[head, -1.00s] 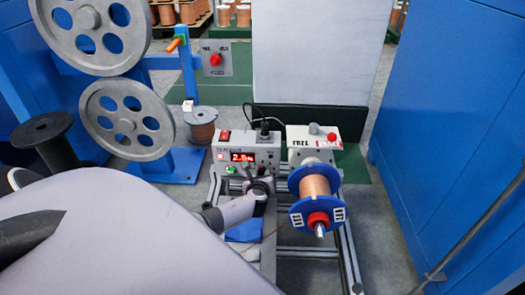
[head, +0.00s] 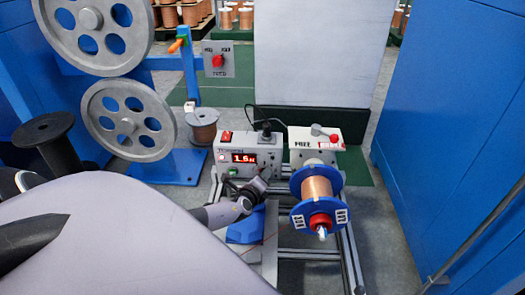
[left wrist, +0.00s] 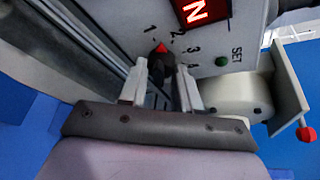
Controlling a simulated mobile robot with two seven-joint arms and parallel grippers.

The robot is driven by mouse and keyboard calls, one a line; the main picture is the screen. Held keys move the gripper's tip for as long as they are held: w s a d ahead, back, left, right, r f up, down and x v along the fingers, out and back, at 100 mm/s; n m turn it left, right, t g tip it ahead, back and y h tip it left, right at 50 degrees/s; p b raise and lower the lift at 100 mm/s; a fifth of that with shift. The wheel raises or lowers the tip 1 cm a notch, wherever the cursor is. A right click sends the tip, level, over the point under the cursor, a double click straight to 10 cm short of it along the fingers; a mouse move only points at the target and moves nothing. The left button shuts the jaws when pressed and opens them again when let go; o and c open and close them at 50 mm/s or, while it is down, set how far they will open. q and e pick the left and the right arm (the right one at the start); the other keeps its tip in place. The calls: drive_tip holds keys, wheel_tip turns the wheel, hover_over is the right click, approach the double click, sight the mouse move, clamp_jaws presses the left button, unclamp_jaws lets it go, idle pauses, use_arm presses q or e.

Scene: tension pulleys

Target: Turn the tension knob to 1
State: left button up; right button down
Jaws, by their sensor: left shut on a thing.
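The tension control box (head: 238,143) stands on the metal frame, and its red display (head: 243,158) reads about 1.6. In the left wrist view, the dark tension knob (left wrist: 166,60) has a red pointer (left wrist: 161,48) lying between the printed 1 (left wrist: 150,30) and 2 (left wrist: 180,31). My left gripper (head: 263,179) is at the lower front of the box. Its two pale fingers are shut on the knob, one on each side; they hide part of it. My right gripper is not in view.
A blue spool of copper wire (head: 317,188) stands close right of my left gripper. Behind it is a box marked FREE (head: 301,144) with a red-knobbed lever. A green button (left wrist: 222,61) marked SET sits right of the knob.

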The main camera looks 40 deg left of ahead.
use_arm(q)
drive_tip(key=shift+s+a+f+n+t, duration=0.15)
drive_tip(key=shift+n+t, duration=0.35)
drive_tip(key=shift+n, duration=0.5)
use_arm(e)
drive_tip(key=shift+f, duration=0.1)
use_arm(q)
drive_tip(key=shift+n+h, duration=0.3)
drive_tip(key=o, duration=1)
drive_tip(key=shift+o, duration=0.2)
drive_tip(key=p+v, duration=0.4)
drive_tip(key=v, duration=0.3)
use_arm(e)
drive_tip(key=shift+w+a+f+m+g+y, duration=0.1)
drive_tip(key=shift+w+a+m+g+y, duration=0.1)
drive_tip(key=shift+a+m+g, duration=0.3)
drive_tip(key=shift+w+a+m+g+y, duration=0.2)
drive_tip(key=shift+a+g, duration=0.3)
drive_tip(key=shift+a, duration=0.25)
use_arm(q)
drive_tip(key=shift+s+f, duration=0.1)
